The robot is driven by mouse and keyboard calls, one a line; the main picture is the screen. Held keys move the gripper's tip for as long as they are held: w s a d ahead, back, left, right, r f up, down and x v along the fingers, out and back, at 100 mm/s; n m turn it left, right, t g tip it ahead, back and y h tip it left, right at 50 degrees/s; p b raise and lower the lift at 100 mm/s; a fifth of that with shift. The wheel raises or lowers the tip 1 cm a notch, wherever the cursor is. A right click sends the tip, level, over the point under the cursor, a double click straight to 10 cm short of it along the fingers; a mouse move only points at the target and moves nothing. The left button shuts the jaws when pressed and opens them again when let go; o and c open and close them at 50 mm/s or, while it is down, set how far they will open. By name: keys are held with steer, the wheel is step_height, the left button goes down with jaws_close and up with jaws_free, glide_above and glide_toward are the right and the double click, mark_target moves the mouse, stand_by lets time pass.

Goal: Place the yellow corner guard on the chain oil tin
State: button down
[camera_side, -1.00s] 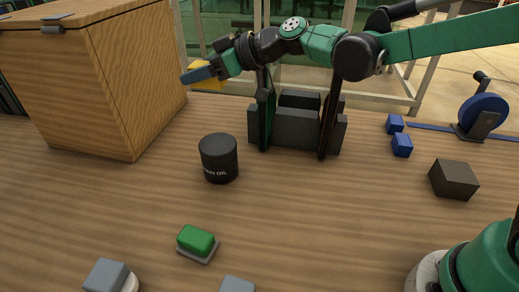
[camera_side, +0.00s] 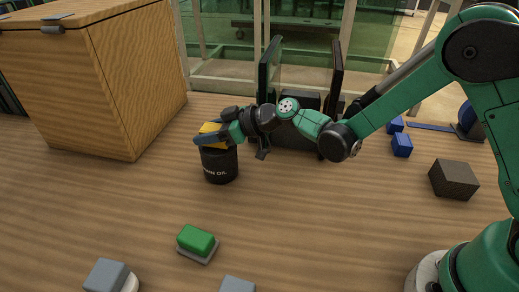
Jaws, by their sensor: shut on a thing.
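The chain oil tin (camera_side: 220,166) is a black cylinder standing upright on the wooden table, its white lettering partly visible. The yellow corner guard (camera_side: 209,129) is at the top of the tin, partly hidden by my gripper. My gripper (camera_side: 208,138), with blue-grey fingers, reaches in from the right and is shut on the yellow corner guard. The guard is at the level of the tin's lid; whether it rests on the lid or hovers just above it I cannot tell.
A wooden cabinet (camera_side: 125,85) stands at the back left. A dark rack with upright plates (camera_side: 270,68) is behind my arm. A green block on a grey base (camera_side: 197,241) lies in front. Blue cubes (camera_side: 401,145) and a dark block (camera_side: 453,180) are at right.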

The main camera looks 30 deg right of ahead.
steer(key=shift+f, duration=0.1)
steer(key=shift+c, duration=1.7)
jaws_free()
steer(key=s+d+r+m+g+h, duration=0.1)
steer(key=s+d+m+h, duration=0.3)
steer(key=s+d, duration=0.4)
steer(key=s+d+r+m+g+h, duration=0.1)
steer(key=s+d+r+m+h, duration=0.3)
steer(key=s+d, duration=0.5)
steer(key=shift+s+r+m+g+h, duration=0.3)
steer(key=shift+s+m+h, duration=0.2)
steer(key=shift+s+h, duration=0.55)
steer(key=shift+s+y, duration=0.2)
steer(key=shift+y, duration=0.05)
